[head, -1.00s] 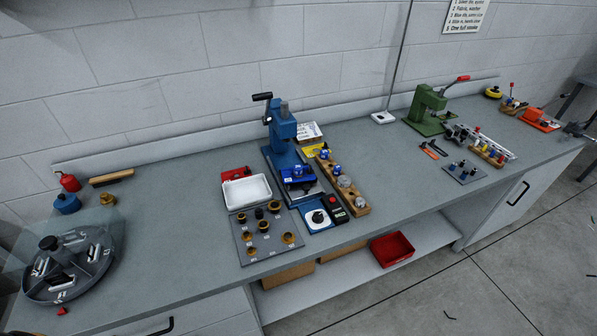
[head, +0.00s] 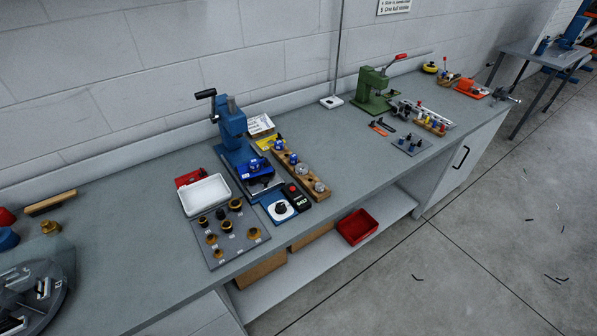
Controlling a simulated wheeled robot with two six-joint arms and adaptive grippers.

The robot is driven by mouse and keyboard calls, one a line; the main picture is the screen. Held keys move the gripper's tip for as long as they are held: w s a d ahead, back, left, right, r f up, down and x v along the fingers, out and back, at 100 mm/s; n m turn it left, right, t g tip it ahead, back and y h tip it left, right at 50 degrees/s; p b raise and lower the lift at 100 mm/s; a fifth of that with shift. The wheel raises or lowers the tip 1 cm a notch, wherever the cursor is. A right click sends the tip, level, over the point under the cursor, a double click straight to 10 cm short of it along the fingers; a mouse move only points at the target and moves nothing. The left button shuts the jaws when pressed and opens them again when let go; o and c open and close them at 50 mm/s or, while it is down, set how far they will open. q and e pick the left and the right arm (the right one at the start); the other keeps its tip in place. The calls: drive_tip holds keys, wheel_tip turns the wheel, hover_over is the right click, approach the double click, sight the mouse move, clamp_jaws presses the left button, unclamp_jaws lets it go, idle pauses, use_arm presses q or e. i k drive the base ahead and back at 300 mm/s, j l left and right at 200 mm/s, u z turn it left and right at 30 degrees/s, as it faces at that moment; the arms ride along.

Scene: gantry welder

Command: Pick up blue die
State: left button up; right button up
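Neither gripper is in view. I cannot tell for certain which piece is the blue die. Two small blue-topped pieces, one at the back (head: 279,144) and one in front of it (head: 294,158), stand in a wooden rack (head: 311,184) right of the blue press (head: 232,124). A blue block (head: 257,172) sits at the foot of that press. A grey plate (head: 411,145) with several small dark or bluish pegs lies farther right, in front of the green press (head: 371,87). Several brass and black round pieces stand on a dark plate (head: 235,256) near the front edge.
A white tray (head: 206,194), a knob box (head: 281,209) and a black box with a red button (head: 297,196) crowd around the blue press. A round carousel (head: 36,296) is at lower left. A red bin (head: 357,227) sits on the lower shelf. The floor at right is mostly open.

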sight(254, 163)
drive_tip(key=i+l+u, duration=0.35)
drive_tip(key=l, duration=0.2)
drive_tip(key=l+u, duration=0.2)
drive_tip(key=i+l+u, duration=0.2)
drive_tip(key=l, duration=0.25)
